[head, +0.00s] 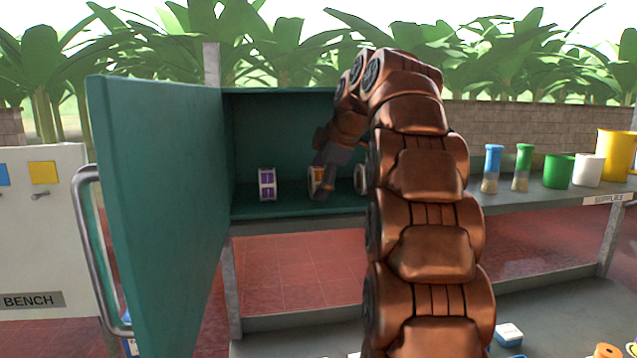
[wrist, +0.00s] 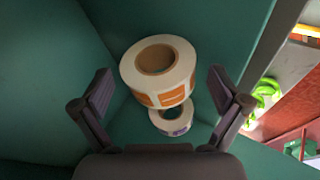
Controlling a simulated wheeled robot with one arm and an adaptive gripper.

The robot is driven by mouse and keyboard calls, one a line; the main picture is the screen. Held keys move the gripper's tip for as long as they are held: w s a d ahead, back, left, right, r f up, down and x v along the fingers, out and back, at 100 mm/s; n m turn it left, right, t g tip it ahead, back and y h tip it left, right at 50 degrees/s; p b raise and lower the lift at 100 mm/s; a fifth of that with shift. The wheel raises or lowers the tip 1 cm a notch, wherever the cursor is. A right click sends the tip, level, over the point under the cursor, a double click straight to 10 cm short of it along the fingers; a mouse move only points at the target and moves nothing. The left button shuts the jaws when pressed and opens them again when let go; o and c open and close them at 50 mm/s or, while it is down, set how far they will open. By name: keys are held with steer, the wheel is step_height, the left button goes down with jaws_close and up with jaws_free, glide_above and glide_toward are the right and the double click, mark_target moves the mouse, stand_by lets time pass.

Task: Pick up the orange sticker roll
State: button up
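The orange sticker roll (wrist: 160,86), white with orange labels and a brown core, sits inside the green cabinet. In the head view the roll (head: 314,178) is partly hidden behind my gripper (head: 326,187). In the wrist view my gripper (wrist: 161,88) is open, with one finger on each side of the roll and a visible gap on both sides. Whether the fingertips are level with the roll in depth is hard to tell.
A purple-labelled roll (head: 267,185) stands to the left on the cabinet floor. Another roll (head: 360,179) is partly hidden by my arm. The cabinet door (head: 157,210) stands open at left. Blue and green tubes and cups (head: 559,170) stand on the shelf at right.

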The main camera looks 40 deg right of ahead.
steer(key=c, duration=1.1)
steer(key=shift+r+b, duration=0.2)
steer(key=shift+b, duration=0.3)
